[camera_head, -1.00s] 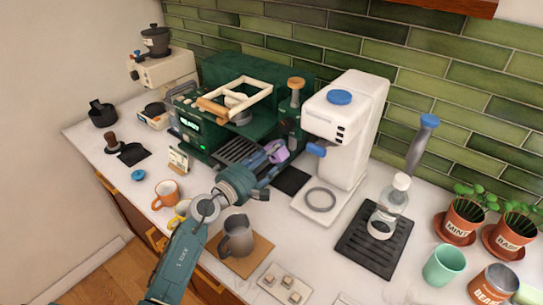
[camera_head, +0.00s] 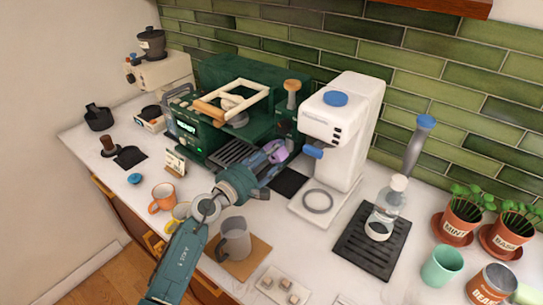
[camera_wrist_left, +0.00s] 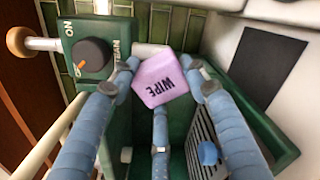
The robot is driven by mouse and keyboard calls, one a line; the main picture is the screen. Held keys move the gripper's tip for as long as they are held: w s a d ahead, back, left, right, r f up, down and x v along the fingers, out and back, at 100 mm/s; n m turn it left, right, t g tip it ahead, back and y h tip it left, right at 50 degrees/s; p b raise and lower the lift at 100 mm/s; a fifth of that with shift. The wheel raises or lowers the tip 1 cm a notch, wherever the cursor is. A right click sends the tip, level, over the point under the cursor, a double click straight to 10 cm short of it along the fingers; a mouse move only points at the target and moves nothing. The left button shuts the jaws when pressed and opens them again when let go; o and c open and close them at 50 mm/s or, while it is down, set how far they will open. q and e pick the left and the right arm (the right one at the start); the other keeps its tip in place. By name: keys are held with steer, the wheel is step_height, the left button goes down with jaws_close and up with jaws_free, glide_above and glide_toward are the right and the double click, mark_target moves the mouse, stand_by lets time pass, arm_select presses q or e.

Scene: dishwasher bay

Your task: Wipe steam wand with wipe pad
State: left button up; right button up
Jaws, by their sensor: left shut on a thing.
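The purple wipe pad (camera_head: 281,151), marked "WIPE", is held by my left gripper (camera_head: 269,155) at the front right of the green espresso machine (camera_head: 240,72). In the left wrist view the wipe pad (camera_wrist_left: 160,79) sits between the blue fingertips of the left gripper (camera_wrist_left: 163,80), which are shut on it. The machine's dark knob (camera_wrist_left: 91,57) shows to the left of the pad there. I cannot clearly make out the steam wand; the pad and fingers cover the area by the machine's right side. My right gripper is not in view.
A white grinder (camera_head: 342,125) stands close to the right of my left gripper. A grey pitcher (camera_head: 234,239) stands on a wooden board below the arm. Orange (camera_head: 162,197) and yellow (camera_head: 179,216) mugs stand left of the arm. A black mat (camera_head: 289,182) lies beside the machine.

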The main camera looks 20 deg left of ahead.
arm_select(q)
steer(key=shift+w+d, duration=0.15)
steer(key=shift+w, duration=0.25)
steer(key=shift+s+d+r+p, duration=0.1)
steer(key=shift+s+d+p, duration=0.25)
steer(key=shift+d, duration=0.35)
steer(key=shift+s+d+p, duration=0.25)
steer(key=shift+d+p, duration=0.2)
steer(key=shift+d, duration=0.25)
steer(key=shift+w+a+b, duration=0.35)
steer(key=shift+a+b, duration=0.2)
steer(key=shift+a, duration=0.05)
steer(key=shift+w+a+b, duration=0.25)
steer(key=shift+a+b, duration=0.1)
steer(key=shift+a, duration=0.35)
steer(key=shift+a+r, duration=0.15)
